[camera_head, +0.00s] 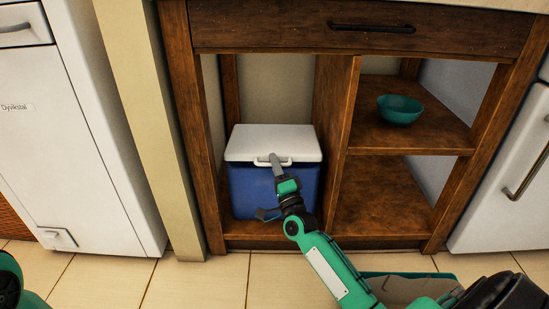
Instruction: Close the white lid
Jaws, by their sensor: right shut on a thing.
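The white lid (250,143) lies across the top of a blue cooler box (245,187) on the lower left shelf. It looks flat on the box; I cannot tell whether a small gap is left. A white handle (262,161) sits at the lid's front edge. My right gripper (276,165) reaches up in front of the box, with its grey finger at this handle. It is shut on the lid at the handle, though the grip itself is partly hidden. Only a green part of my left arm shows at the lower left; its gripper is out of view.
Wooden posts and a divider (333,135) frame the cooler's compartment closely. A teal bowl (399,111) stands on the upper right shelf, and the shelf below is empty. A drawer (300,25) lies above. White appliances stand at both sides.

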